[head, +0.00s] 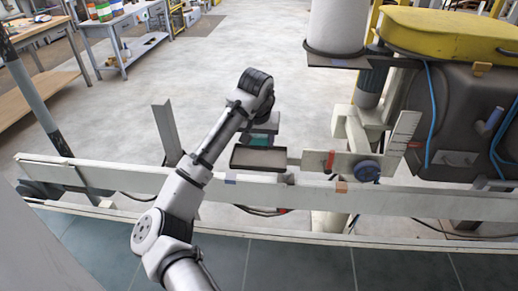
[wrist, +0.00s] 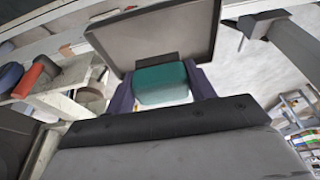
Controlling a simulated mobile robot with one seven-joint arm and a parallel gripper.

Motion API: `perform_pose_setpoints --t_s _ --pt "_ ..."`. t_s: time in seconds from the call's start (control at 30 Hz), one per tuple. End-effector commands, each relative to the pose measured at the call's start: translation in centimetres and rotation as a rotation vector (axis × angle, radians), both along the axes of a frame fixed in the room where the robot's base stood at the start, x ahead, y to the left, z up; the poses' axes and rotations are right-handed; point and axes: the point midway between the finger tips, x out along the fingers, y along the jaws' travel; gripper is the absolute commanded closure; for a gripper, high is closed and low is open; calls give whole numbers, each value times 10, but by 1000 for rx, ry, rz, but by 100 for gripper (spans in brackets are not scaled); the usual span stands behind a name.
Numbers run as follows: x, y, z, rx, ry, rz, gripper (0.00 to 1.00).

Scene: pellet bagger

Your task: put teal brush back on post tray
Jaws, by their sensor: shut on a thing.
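The teal brush (wrist: 162,82) is held between the two dark fingers of my gripper (wrist: 163,92) in the wrist view. Its dark top edge overlaps the near rim of the post tray in that view; whether they touch I cannot tell. The post tray (wrist: 150,35) is a shallow brown tray with a dark rim. In the head view the tray (head: 258,158) sits beside the rail, and the teal brush (head: 259,140) shows at its far side, below my wrist. My fingertips are mostly hidden there by the arm.
A long pale rail (head: 290,190) runs across in front of me, under my arm. A red-handled part (head: 330,160) and a blue knob (head: 367,171) are right of the tray. A dark machine (head: 455,115) stands at the right.

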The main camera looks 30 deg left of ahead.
Motion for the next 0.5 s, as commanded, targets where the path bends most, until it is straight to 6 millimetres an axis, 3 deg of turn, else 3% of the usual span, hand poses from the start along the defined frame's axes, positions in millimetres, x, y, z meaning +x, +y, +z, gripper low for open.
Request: perform_pose_setpoints --t_s 0.3,0.5 --pt "0 0 -39 -1 1 1 67" --pt "0 0 -45 0 -1 0 67"
